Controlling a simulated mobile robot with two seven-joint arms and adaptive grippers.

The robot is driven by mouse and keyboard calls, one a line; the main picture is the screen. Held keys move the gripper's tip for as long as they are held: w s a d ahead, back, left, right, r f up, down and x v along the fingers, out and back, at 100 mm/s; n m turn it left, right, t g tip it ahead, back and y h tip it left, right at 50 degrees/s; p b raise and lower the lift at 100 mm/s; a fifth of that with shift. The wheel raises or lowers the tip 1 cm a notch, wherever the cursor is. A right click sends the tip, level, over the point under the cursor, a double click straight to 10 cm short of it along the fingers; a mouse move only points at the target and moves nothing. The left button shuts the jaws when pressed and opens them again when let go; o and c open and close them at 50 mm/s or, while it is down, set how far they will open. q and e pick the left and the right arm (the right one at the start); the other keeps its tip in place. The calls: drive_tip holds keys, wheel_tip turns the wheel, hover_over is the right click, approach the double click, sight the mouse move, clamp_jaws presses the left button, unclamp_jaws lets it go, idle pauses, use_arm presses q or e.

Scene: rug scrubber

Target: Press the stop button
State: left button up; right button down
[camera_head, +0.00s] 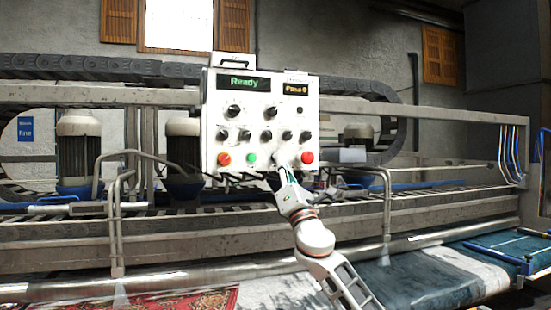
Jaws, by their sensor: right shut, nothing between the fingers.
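A white control box (251,121) faces me in the middle of the view, with a lit screen (243,83) reading "Ready". Along its bottom row are a red-orange button (223,159), a green button (251,158) and a larger red button (308,157) at the right end. I cannot read which one is labelled stop. My right gripper (281,164) is shut and empty, reaching up to the box's lower edge between the green and larger red buttons. It overlaps that part of the row; I cannot tell whether it touches. My left gripper is not in view.
Several dark knobs (233,111) cover the panel above the buttons. Metal rails and bent tube handles (388,205) stand either side of the box. A red patterned rug (200,301) lies at the bottom left, and a blue-green one (425,279) at the bottom right.

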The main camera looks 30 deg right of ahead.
drive_tip(key=s+p, duration=0.1)
drive_tip(key=s, duration=0.1)
drive_tip(key=s+a+p, duration=0.1)
drive_tip(key=s+p, duration=0.1)
drive_tip(key=s, duration=0.1)
idle(0.9)
drive_tip(key=w+a+f+m+g+y, duration=0.1)
drive_tip(key=w+a+f+m+g, duration=0.1)
drive_tip(key=f, duration=0.9)
drive_tip(key=w+a+f+m+g+y, duration=0.1)
drive_tip(key=a+f+m+g+y, duration=0.15)
drive_tip(key=f, duration=0.85)
drive_tip(key=s+a+f+m+g, duration=0.2)
drive_tip(key=s+a+f+m, duration=0.1)
drive_tip(key=f, duration=0.8)
drive_tip(key=s+a+f+m+g, duration=0.2)
drive_tip(key=a+f+m, duration=0.1)
drive_tip(key=f, duration=0.8)
drive_tip(key=s+a+f+m+g+y, duration=0.1)
drive_tip(key=s+a+f+m, duration=0.3)
drive_tip(key=s+f, duration=0.5)
drive_tip(key=s+a+f+m+g+y, duration=0.1)
drive_tip(key=s+a+f+m+g, duration=0.3)
drive_tip(key=s+f, duration=0.6)
drive_tip(key=s+a+f+m+g+y, duration=0.1)
drive_tip(key=s+a+f+m, duration=0.3)
drive_tip(key=s+f, duration=0.6)
drive_tip(key=shift+s+f+g, duration=0.2)
drive_tip(key=shift+s+g, duration=0.1)
drive_tip(key=shift+g, duration=0.55)
